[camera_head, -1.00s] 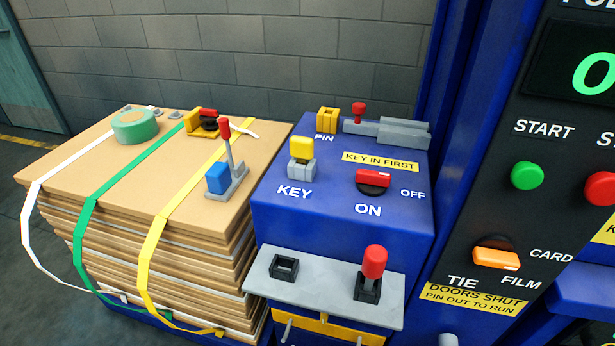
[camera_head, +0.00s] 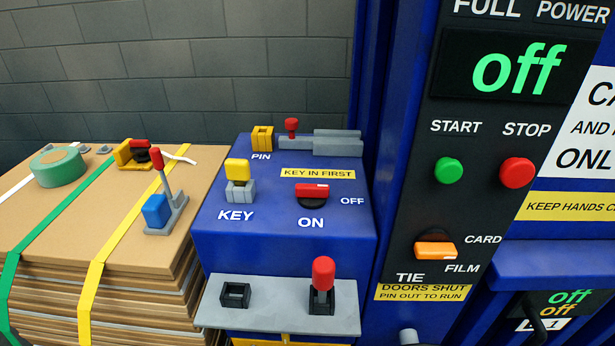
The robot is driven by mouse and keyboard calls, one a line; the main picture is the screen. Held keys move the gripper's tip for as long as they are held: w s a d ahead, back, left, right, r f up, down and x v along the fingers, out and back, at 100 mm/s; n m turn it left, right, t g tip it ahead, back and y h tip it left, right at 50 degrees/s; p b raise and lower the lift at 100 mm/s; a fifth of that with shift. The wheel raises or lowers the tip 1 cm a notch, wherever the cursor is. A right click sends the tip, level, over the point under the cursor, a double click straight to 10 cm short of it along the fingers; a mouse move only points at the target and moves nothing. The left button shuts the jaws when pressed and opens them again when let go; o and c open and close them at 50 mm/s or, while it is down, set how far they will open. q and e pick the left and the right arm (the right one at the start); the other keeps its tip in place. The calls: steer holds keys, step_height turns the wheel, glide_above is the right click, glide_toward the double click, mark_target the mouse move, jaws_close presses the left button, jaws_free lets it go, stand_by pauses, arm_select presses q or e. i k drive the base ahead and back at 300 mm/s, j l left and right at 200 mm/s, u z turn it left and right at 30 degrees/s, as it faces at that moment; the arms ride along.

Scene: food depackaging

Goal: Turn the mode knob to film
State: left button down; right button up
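The mode knob (camera_head: 435,249) is an orange bar on a dark round base, low on the black control panel (camera_head: 475,215). Labels TIE, FILM and CARD stand around it: TIE below left, FILM below right, CARD to the right. Neither of my grippers is in view, and nothing touches the knob.
Above the knob are a green START button (camera_head: 448,170), a red STOP button (camera_head: 517,172) and a display (camera_head: 515,66) reading "off". Left stands a blue box (camera_head: 290,245) with a yellow key (camera_head: 238,171), red switch (camera_head: 312,191) and red-topped lever (camera_head: 322,275). Further left is strapped cardboard (camera_head: 110,220).

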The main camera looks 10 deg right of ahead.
mark_target(432, 243)
steer(key=z, duration=1.3)
